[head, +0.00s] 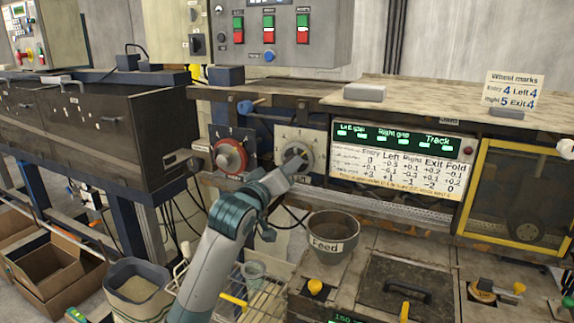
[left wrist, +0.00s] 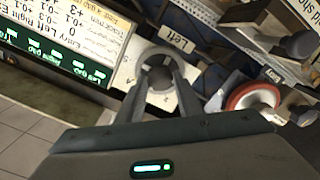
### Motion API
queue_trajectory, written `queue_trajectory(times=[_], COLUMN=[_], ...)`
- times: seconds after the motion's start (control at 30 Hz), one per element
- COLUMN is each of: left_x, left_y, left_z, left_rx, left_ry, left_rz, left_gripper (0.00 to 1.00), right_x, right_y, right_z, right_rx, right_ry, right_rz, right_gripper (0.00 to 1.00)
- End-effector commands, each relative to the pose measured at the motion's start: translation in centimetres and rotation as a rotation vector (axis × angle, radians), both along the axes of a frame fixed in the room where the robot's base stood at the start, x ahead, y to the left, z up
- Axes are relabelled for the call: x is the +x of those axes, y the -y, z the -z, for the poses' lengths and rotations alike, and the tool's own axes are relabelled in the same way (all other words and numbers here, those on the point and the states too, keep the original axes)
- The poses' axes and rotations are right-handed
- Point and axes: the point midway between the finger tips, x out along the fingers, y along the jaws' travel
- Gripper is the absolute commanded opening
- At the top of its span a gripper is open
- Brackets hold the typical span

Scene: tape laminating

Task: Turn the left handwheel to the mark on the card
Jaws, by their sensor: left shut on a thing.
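The left handwheel is a small grey wheel (left wrist: 158,60) on a pale dial plate (head: 285,134); a "Left" label (left wrist: 177,38) is beside it in the left wrist view. My left gripper (head: 296,160) reaches up to it from below; its fingers (left wrist: 157,82) are shut on the wheel's two sides. The gripper covers much of the wheel in the head view, and I cannot read which mark it points at. The card (head: 513,92) stands on the shelf at the upper right and reads Entry 4, Left 4, Right 5, Exit 4. My right gripper is out of view.
A red handwheel (head: 231,157) is just left of my gripper; it also shows in the left wrist view (left wrist: 252,96). A lit readout panel (head: 393,160) is to the right. A "Feed" pot (head: 333,236) stands below, near my arm.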

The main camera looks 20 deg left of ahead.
Motion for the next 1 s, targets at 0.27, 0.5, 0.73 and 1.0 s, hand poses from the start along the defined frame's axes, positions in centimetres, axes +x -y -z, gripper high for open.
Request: queue_trajectory(times=[0.27,0.5,0.73,1.0], left_x=[0.00,0.00,0.00,-0.03], left_y=[-0.04,-0.05,-0.04,-0.02], left_z=[0.04,0.06,0.05,0.00], left_rx=[-0.066,-0.069,-0.068,-0.068], left_ry=[-0.006,-0.007,-0.006,-0.006], left_rz=[-0.002,-0.002,-0.001,-0.001], left_gripper=[0.10,0.10,0.51,0.51], right_x=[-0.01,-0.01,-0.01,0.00], right_y=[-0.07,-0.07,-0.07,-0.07], right_z=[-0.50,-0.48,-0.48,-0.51], right_rx=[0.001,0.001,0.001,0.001], right_ry=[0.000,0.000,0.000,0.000], right_rz=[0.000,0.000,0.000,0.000], right_gripper=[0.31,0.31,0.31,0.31])
